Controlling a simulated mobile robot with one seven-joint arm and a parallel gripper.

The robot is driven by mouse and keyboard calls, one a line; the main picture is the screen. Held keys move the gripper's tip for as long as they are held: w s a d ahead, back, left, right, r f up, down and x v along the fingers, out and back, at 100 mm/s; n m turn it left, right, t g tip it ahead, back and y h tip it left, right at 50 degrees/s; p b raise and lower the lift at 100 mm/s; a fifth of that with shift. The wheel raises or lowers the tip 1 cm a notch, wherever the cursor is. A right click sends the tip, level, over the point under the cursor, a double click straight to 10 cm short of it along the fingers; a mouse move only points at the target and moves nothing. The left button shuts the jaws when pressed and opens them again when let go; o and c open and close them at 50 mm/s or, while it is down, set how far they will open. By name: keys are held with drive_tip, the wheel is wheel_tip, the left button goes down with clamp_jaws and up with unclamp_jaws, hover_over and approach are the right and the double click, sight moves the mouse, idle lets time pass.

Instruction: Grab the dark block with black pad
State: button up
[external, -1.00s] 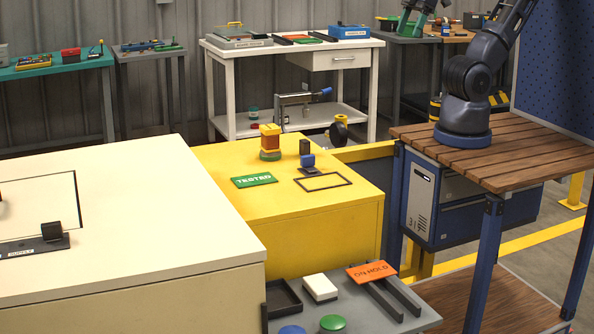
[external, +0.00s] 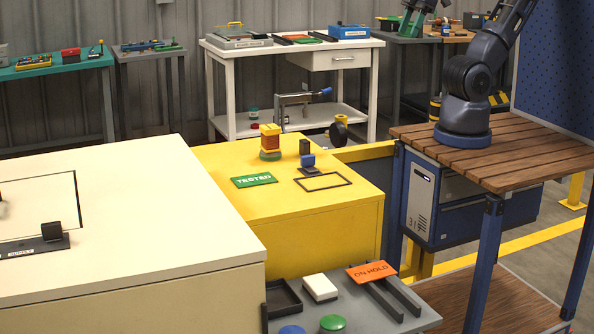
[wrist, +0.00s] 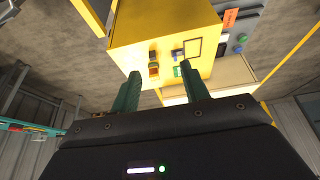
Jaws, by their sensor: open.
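A dark upright block (external: 305,147) stands on the yellow cabinet, behind a small blue block (external: 308,160) on a dark base. Another black block (external: 51,231) sits on a plate marked SUPPLY on the cream cabinet at the left. I cannot make out a black pad on either. My gripper (wrist: 158,71) shows only in the wrist view; its two green fingers are apart with nothing held. It is well away from the yellow cabinet (wrist: 130,28), where the small blue block (wrist: 178,54) shows beyond the fingertips. My arm leaves the external view at the top right.
An orange and yellow block stack (external: 270,139) on a green base stands left of the dark block. A green TESTED sign (external: 254,180) and a black outline frame (external: 324,182) lie in front. A grey table (external: 413,292) with an orange ON HOLD sign (external: 371,271) is nearer.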

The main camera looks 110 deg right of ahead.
drive_tip(key=w+d+f+n+g+h, duration=0.25)
drive_tip(key=w+n, duration=0.25)
drive_tip(key=w, duration=0.4)
drive_tip(key=n+g+h, duration=0.2)
drive_tip(key=n, duration=1.1)
hover_over(305, 141)
drive_tip(key=a, duration=0.4)
wheel_tip(305, 141, down, 22)
drive_tip(key=shift+x, duration=5.4)
drive_tip(key=shift+s+d, duration=0.1)
drive_tip(key=shift+d, duration=0.05)
drive_tip(key=shift+c, duration=0.3)
clamp_jaws()
